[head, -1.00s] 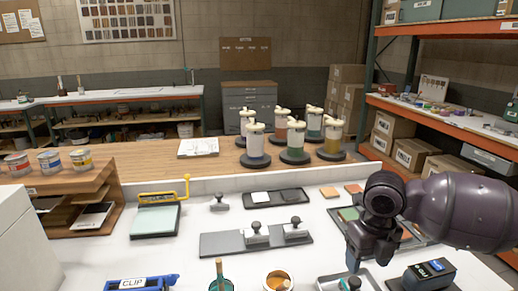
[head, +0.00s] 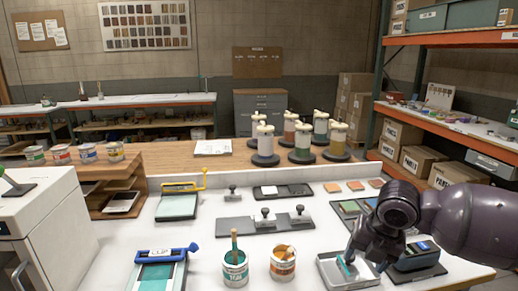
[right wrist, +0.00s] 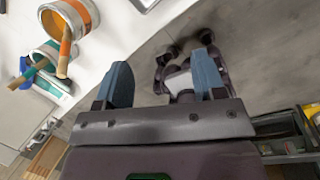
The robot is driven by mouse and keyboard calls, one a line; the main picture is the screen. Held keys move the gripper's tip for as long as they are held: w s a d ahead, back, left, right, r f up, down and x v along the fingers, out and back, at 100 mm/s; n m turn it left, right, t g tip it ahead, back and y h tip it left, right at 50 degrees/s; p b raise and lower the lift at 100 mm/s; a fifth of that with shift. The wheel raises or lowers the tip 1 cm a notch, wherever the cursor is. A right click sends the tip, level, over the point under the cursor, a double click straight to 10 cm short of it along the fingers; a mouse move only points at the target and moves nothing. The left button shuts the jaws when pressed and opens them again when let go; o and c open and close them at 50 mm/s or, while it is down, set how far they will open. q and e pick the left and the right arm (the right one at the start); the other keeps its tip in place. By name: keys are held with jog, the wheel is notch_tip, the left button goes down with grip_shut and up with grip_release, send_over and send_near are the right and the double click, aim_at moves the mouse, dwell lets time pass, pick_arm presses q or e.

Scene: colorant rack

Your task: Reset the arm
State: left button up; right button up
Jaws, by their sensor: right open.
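My right arm comes in from the right in the head view, and its gripper (head: 366,262) points down over the right front of the white table (head: 205,235). The gripper overlaps a grey tray (head: 330,271) in that view; I cannot tell its height above it. In the right wrist view the two blue-grey fingers (right wrist: 163,82) stand wide apart with nothing gripped between them. Grey floor and dark parts, perhaps of my own body, show beyond them. My left arm and gripper are not in view.
A teal can (head: 235,270) and an orange can (head: 283,264) stand left of the gripper. A dark block-like device (head: 418,258) is close to its right. Colorant canisters (head: 302,143) stand farther back.

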jog(key=w+a+r+m+t+y, duration=0.4)
jog(key=w+a+m+t+y, duration=0.3)
jog(key=a+m, duration=0.4)
jog(key=s+d+f+m+h, duration=0.2)
jog(key=s+d+f+m, duration=0.3)
jog(key=s+f, duration=0.5)
jog(key=s+d+f+m+t+h, duration=0.1)
jog(key=s+d+f+m+h, duration=0.2)
jog(key=s+f, duration=0.7)
jog(key=s+d+f+m+t+h, duration=0.1)
jog(key=s+d+f+m+h, duration=0.2)
jog(key=s+d+f+m, duration=0.4)
jog(key=s+f+m, duration=0.3)
jog(key=f+m, duration=0.1)
jog(key=shift+d, duration=0.35)
